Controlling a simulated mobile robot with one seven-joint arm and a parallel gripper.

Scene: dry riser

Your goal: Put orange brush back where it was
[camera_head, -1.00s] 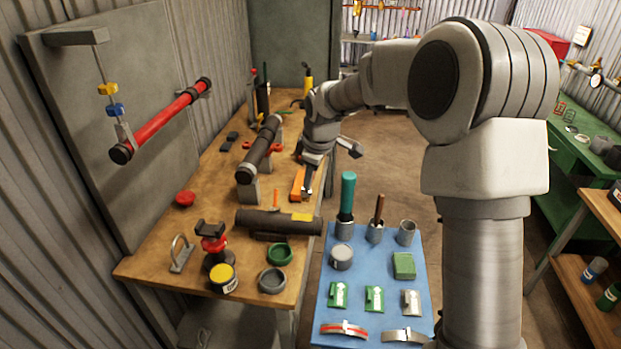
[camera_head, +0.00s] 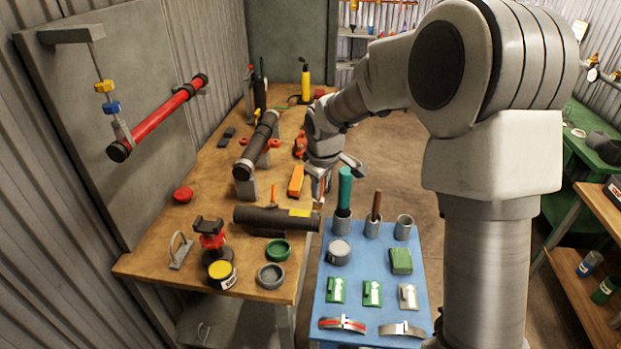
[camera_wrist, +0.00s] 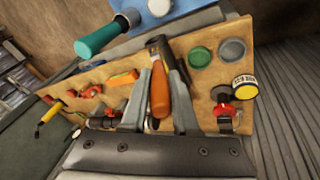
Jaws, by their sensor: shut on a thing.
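The orange brush (camera_wrist: 159,92) is between my two fingers in the wrist view, its orange handle lying along them. A dark part shows beyond the handle near the fingertips; I cannot tell whether it belongs to the brush. My gripper (camera_head: 322,184) is shut on the brush, above the right edge of the wooden bench (camera_head: 215,178). In the head view only a thin orange strip of the brush shows beside the fingers. Three grey cups stand at the back of the blue table: one holds a teal-handled tool (camera_head: 345,188), one a brown-handled tool (camera_head: 376,204), and the right cup (camera_head: 404,227) looks empty.
An orange block (camera_head: 296,180) and a dark pipe (camera_head: 265,216) lie on the bench close to my gripper. A grey tin (camera_head: 339,251), green block (camera_head: 401,260) and several small parts crowd the blue table (camera_head: 322,306). Floor behind the blue table is clear.

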